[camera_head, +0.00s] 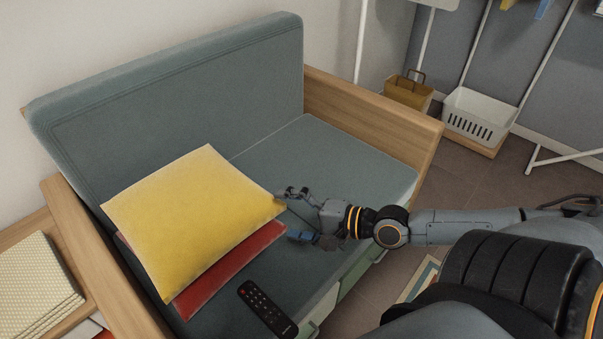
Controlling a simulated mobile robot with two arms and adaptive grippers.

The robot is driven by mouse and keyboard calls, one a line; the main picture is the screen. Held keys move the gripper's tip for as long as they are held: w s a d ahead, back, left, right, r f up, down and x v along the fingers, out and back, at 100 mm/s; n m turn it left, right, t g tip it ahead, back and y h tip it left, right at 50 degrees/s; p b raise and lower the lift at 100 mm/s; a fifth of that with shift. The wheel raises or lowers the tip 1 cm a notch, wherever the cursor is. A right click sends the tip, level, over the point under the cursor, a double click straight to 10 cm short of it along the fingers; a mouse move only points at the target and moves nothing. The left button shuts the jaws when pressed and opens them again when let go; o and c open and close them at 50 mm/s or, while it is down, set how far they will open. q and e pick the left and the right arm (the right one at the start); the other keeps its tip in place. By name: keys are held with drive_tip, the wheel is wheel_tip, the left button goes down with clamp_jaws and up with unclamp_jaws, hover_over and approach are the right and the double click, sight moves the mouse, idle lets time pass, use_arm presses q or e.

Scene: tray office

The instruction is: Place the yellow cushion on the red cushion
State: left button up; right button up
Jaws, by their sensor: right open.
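The yellow cushion (192,216) lies on top of the red cushion (228,268) on the seat of the grey-blue sofa. It covers most of the red cushion, whose front edge and left corner show beneath it. My right gripper (288,216) is open at the right corner of the yellow cushion, one finger close to that corner and the other lower, near the red cushion's right end. I cannot tell whether the fingers touch either cushion. My left gripper is not in view.
A black remote (267,309) lies on the seat in front of the cushions. The sofa's wooden armrests (374,112) bound the seat. The right part of the seat (325,158) is clear. A white basket (479,117) and a brown bag (408,92) stand beyond.

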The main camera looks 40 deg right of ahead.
drive_tip(key=s+a+f+n+g+h, duration=0.1)
drive_tip(key=s+a+f+n, duration=0.1)
drive_tip(key=s+f+n, duration=0.1)
drive_tip(key=s+a+f+n+g+h+p, duration=0.1)
drive_tip(key=s+a+f+n+g, duration=0.1)
drive_tip(key=s+f+n, duration=0.1)
drive_tip(key=s+a+f+n+g+h, duration=0.2)
drive_tip(key=s+a+f+n, duration=0.1)
drive_tip(key=s+n, duration=0.2)
drive_tip(key=shift+s+f+n+p, duration=0.1)
drive_tip(key=shift+f+n+p, duration=0.2)
drive_tip(key=shift+n, duration=0.4)
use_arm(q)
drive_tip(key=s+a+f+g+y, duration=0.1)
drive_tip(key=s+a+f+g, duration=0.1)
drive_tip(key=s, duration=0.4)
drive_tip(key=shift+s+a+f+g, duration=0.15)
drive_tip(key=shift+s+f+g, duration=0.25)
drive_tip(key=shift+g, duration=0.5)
use_arm(e)
drive_tip(key=shift+s+d+r+n+g+h, duration=0.1)
drive_tip(key=shift+s+n+g+h, duration=1.35)
drive_tip(key=shift+g+h, duration=0.2)
drive_tip(key=shift+s, duration=0.1)
